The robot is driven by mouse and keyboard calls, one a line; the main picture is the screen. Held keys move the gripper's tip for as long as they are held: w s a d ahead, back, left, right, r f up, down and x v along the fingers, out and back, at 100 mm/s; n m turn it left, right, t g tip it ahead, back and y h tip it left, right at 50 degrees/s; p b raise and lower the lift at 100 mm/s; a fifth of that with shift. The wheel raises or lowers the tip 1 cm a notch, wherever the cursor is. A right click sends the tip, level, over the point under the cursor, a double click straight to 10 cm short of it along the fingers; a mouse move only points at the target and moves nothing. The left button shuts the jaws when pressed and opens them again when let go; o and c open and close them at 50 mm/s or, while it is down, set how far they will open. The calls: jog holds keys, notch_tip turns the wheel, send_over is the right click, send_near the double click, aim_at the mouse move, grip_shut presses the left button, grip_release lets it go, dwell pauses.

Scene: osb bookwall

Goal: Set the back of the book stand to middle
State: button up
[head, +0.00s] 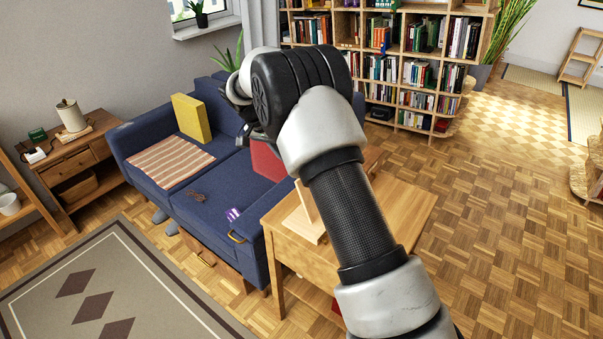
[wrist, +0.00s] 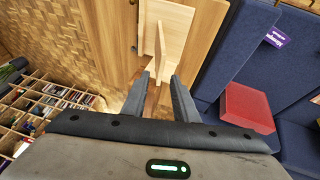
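The book stand (head: 305,220) is pale wood and stands on the wooden side table (head: 400,205) beside the sofa. An upright or tilted panel shows on its base; my arm partly covers it, and I cannot tell its exact setting. In the wrist view the stand (wrist: 172,30) lies beyond my fingers, with a thin wooden piece pointing toward the gap. My gripper (wrist: 160,76) is open and empty, its two dark fingers apart. I see no contact with the stand.
A blue sofa (head: 215,195) adjoins the table, bearing a red box (head: 267,162), a yellow cushion (head: 191,118), a striped cloth (head: 168,162) and a purple item (head: 234,214). A bookcase (head: 400,60) stands behind. The parquet floor to the right is clear.

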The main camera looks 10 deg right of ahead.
jog(key=v, duration=0.5)
jog(key=s+d+r+n+t+y+p, duration=0.1)
jog(key=s+d+r+n+y+p, duration=0.15)
jog(key=s+r, duration=0.65)
jog(key=s+d+r+n+t+y+p, duration=0.15)
jog(key=s+d+r, duration=0.25)
jog(key=s+r, duration=0.6)
jog(key=s+d+r+n+t+p, duration=0.1)
jog(key=s+n+p, duration=0.1)
jog(key=s, duration=0.6)
jog(key=s+d+r+n+t+y+p, duration=0.1)
jog(key=s+r+n, duration=0.1)
jog(key=s, duration=0.7)
jog(key=shift+s+r+p, duration=0.25)
jog(key=shift+s+p, duration=0.1)
jog(key=shift+p, duration=0.05)
jog(key=shift+s+d, duration=0.1)
jog(key=shift+d, duration=0.1)
